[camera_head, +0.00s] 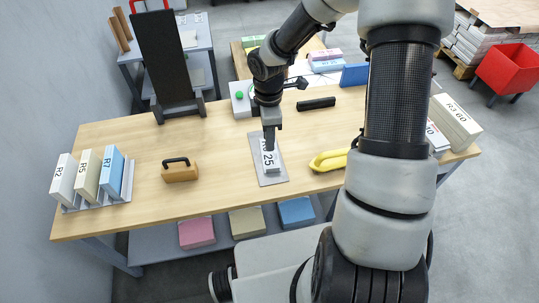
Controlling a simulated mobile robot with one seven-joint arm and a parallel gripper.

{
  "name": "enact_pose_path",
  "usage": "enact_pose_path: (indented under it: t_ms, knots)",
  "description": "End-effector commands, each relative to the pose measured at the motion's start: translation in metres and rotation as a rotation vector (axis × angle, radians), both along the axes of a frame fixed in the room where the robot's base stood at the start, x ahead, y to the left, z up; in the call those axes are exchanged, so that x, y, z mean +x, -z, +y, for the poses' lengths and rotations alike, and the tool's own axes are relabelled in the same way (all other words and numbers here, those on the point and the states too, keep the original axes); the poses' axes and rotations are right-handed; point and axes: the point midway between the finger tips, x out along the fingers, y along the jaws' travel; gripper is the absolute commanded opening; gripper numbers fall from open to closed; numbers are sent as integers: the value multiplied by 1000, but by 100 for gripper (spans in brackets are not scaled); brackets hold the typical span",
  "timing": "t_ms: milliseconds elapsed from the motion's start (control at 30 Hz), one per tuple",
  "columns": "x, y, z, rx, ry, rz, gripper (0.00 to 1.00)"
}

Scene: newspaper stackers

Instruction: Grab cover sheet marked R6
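I can make out no sheet marked R6. A rack (125,192) at the left end of the table holds upright pads: white R2 (66,181), cream R5 (90,178) and blue R7 (113,175). A white piece with partly covered lettering that includes "25" (270,165) lies on a grey plate (272,180) mid-table. My gripper (269,147) points down just above or at the far part of this piece. Its fingers are small and partly merged with the piece, so I cannot tell their opening or contact.
A wooden block with a black handle (180,172), a yellow-handled tool (328,161) and a black bar (316,104) lie on the table. Pale lettered stacks (455,121) stand at the right, partly behind my arm. A black upright stand (168,60) is at the back.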

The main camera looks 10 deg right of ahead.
Motion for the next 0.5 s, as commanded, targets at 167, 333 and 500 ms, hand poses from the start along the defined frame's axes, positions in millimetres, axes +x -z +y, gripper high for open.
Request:
enact_pose_path:
  t_ms: [167, 333, 500]
  knots:
    - [-1, 45, 1, 1, 0, 4, 25]
    - [-1, 73, 1, 0, 1, 2, 25]
    - [-1, 84, 1, 0, 3, -1, 25]
